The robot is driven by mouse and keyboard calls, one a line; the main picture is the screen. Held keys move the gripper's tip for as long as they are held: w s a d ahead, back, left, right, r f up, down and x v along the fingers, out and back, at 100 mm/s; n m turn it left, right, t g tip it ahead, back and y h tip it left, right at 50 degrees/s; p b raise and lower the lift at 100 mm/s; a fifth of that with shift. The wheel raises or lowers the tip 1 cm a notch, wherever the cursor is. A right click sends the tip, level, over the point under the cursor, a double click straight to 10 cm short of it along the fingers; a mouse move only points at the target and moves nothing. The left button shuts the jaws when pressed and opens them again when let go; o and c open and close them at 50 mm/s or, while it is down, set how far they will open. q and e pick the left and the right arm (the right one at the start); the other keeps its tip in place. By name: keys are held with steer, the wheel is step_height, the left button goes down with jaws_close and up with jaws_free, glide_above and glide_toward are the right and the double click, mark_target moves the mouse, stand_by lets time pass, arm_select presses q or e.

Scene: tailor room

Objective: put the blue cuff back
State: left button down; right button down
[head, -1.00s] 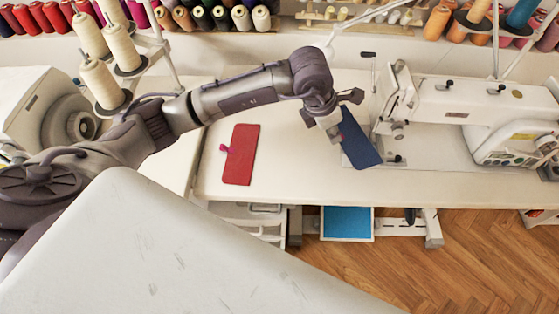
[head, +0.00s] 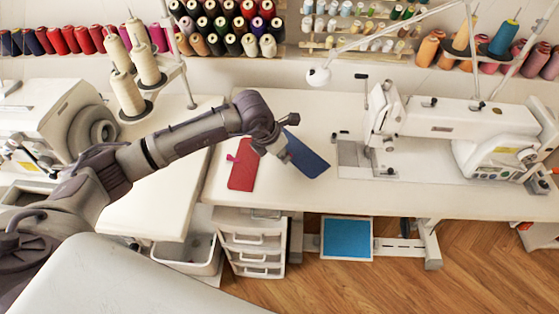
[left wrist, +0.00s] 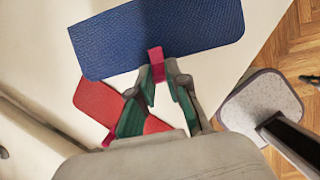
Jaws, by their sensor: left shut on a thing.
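The blue cuff (head: 307,153) is a flat dark blue rectangle over the white sewing table, right of the red cuff (head: 242,172). In the left wrist view the blue cuff (left wrist: 165,32) lies across the top, with a pink tab on its near edge. My left gripper (head: 286,156) is shut on that tab; its fingertips (left wrist: 160,75) pinch it from both sides. The red cuff (left wrist: 100,103), with its own pink tab, shows partly behind the fingers. I cannot tell how high the blue cuff is above the table. My right gripper is not in view.
The sewing machine (head: 450,125) stands to the right on the white table (head: 400,196). Thread cones (head: 130,60) stand at the left, and spool racks line the back wall. Drawers (head: 252,240) and a blue pedal (head: 347,238) are below. The table between cuff and machine is clear.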

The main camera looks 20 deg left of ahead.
mark_target(284, 169)
arm_select(q)
steer(key=shift+w+a+f, duration=0.1)
steer(key=shift+a+f, duration=0.15)
steer(key=shift+a, duration=0.05)
steer(key=shift+f, duration=0.4)
step_height(284, 169, down, 3)
steer(key=shift+p, duration=0.4)
steer(key=shift+f, duration=0.1)
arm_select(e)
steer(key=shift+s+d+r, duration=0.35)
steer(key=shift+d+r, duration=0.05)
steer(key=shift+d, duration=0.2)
arm_select(q)
steer(key=shift+f, duration=0.15)
steer(key=c, duration=1.2)
jaws_free()
steer(key=shift+o, duration=0.2)
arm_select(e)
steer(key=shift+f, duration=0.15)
